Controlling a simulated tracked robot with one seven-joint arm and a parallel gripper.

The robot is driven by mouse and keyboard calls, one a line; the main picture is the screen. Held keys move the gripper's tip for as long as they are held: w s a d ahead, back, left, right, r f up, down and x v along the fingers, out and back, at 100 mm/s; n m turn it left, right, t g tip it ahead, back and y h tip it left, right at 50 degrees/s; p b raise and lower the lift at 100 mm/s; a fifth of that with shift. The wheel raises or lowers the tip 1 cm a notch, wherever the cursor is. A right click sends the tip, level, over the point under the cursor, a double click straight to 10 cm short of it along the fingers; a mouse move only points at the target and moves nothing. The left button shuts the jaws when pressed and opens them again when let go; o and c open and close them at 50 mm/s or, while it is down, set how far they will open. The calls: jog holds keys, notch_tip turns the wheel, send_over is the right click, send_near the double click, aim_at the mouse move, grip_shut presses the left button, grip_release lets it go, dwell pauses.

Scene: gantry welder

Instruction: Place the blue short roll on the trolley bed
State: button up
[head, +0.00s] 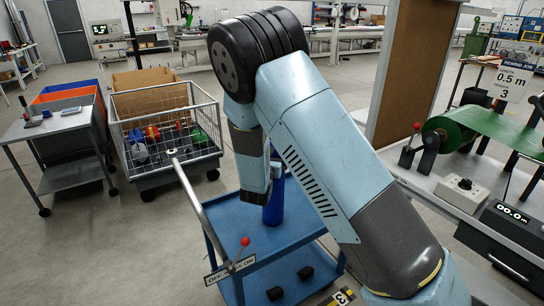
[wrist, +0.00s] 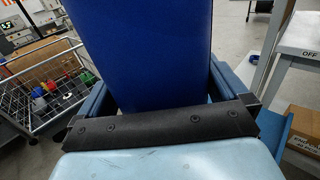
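The blue short roll (head: 273,207) stands upright over the blue trolley bed (head: 230,235) in the head view. Its upper part is partly hidden behind my arm, and I cannot tell whether its lower end touches the bed. In the wrist view the roll (wrist: 160,45) fills the space between the two fingers of my gripper (wrist: 160,85). A finger lies against each side of it, so my gripper appears shut on the roll. In the head view my gripper is mostly hidden by my forearm.
A wire cage cart (head: 165,130) with coloured rolls stands left of the trolley. A lever with a red knob (head: 245,241) rises at the trolley's near left. Black blocks (head: 275,293) lie on its lower shelf. A bench with a green roll (head: 480,125) stands at right.

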jog(key=s+a, duration=0.2)
jog(key=s, duration=1)
jog(key=d+r+m+g+h, duration=0.3)
jog(key=d+r+m+h, duration=0.15)
jog(key=d, duration=0.35)
jog(key=d+r+m+g+h, duration=0.25)
jog(key=d+r+m, duration=0.2)
jog(key=d, duration=0.35)
jog(key=s+d+r+m+g, duration=0.5)
jog(key=s+d+m+g, duration=0.35)
jog(key=d, duration=0.45)
jog(key=s+d+r+m+g+y, duration=0.1)
jog(key=s+d+r+m+y, duration=0.15)
jog(key=s+m, duration=0.3)
jog(key=s+d+r+m+y, duration=0.1)
jog(key=s+r+m+y, duration=0.2)
jog(key=s, duration=0.4)
jog(key=s+a+r+m+t+y, duration=0.3)
jog(key=s+r+m+y, duration=0.1)
jog(key=s+m, duration=0.3)
jog(key=shift+s+a+r+m+y, duration=0.15)
jog(key=shift+a+r+m+y, duration=0.1)
jog(key=shift+m+y, duration=0.2)
